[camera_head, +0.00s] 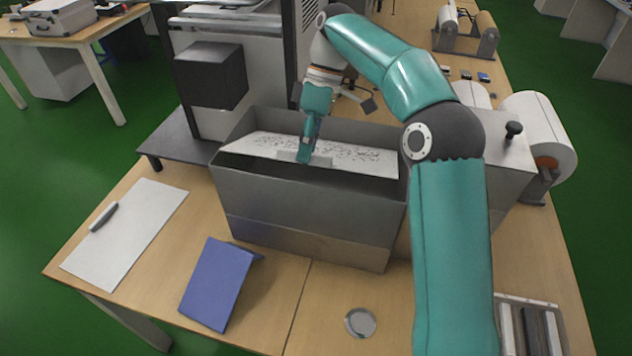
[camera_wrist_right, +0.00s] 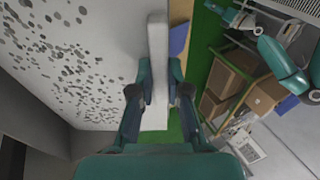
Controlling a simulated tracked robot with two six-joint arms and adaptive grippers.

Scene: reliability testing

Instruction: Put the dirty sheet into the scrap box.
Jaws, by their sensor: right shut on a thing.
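The dirty sheet (camera_head: 355,153) is a white sheet speckled with dark spots. It spans the opening of the grey metal scrap box (camera_head: 300,205) in the head view, with dark interior showing in front of it. I cannot tell whether it touches the box walls. My right gripper (camera_head: 305,158) is over the box opening, shut on the pale strip at the sheet's near edge. In the right wrist view, the fingers of this gripper (camera_wrist_right: 160,95) pinch that strip, and the speckled sheet (camera_wrist_right: 65,60) extends to the left. My left gripper is not discernible.
A blue stand (camera_head: 217,283), a white sheet with a pen (camera_head: 125,235) and a small round dish (camera_head: 360,322) lie on the table in front. A machine with a black box (camera_head: 210,75) stands behind at left. White rolls (camera_head: 540,130) are at right.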

